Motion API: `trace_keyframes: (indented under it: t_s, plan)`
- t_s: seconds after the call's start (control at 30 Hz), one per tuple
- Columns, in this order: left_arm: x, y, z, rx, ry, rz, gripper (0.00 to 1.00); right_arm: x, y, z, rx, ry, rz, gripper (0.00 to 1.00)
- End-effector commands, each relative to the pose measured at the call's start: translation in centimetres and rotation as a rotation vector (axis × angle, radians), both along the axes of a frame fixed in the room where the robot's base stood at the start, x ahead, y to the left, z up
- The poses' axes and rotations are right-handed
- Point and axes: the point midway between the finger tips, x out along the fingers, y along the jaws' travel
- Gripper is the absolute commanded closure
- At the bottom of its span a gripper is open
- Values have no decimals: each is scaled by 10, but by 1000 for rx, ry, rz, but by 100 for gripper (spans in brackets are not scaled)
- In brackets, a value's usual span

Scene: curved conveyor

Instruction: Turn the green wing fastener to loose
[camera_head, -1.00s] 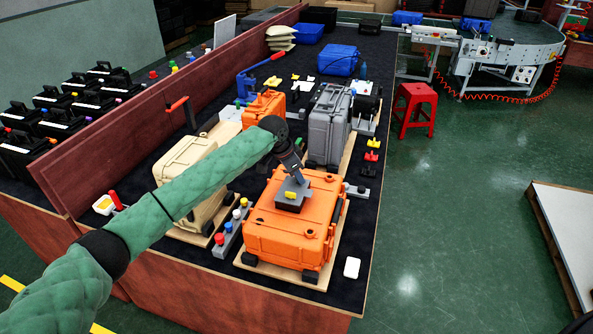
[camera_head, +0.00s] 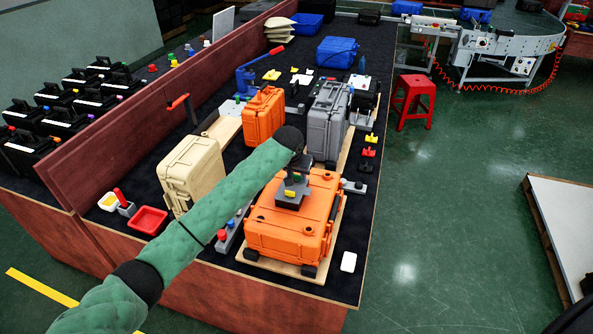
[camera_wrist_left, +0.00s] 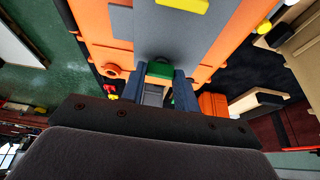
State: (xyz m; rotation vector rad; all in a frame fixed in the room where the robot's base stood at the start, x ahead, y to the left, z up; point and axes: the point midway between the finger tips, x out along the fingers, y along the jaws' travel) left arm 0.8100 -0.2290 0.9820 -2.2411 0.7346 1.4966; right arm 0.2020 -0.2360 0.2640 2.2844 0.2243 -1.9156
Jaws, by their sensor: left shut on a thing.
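The green wing fastener (camera_wrist_left: 160,69) sits on the grey plate (camera_wrist_left: 152,30) on top of the orange case, seen in the wrist view. My left gripper (camera_wrist_left: 158,90) is shut on the green fastener, one dark finger on each side of it. In the head view my left gripper (camera_head: 297,172) comes down onto the grey plate (camera_head: 290,203) of the lying orange case (camera_head: 290,235) and mostly hides the green fastener. A yellow wing fastener (camera_head: 290,193) stands on the same plate, nearer the front. My right gripper is not in view.
A beige case (camera_head: 190,172), an upright orange case (camera_head: 263,115) and a grey case (camera_head: 327,120) stand around the lying case. Loose yellow, red and black wing pieces (camera_head: 369,152) lie to the right. A red tray (camera_head: 148,220) is at the left. A white block (camera_head: 348,262) lies at the front right.

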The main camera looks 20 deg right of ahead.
Motion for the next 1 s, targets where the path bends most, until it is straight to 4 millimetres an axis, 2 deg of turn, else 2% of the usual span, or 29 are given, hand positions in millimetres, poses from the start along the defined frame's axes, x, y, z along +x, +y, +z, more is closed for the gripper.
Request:
trace_keyframes:
  t_s: [0.2, 0.67, 0.7, 0.77, 0.8, 1.0]
  plan:
    - [1, 0, 2, -1, -2, 47, 92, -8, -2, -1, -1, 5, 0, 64]
    - [1, 0, 1, -1, -2, 56, 92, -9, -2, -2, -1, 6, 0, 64]
    - [1, 0, 1, -1, -2, 56, 62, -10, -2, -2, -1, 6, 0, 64]
    - [1, 0, 1, -2, -1, 56, 50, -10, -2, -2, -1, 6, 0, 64]
    - [0, 0, 1, -1, -1, 55, 47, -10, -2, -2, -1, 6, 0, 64]
    - [0, 0, 0, 0, 0, 55, 47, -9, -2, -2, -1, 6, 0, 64]
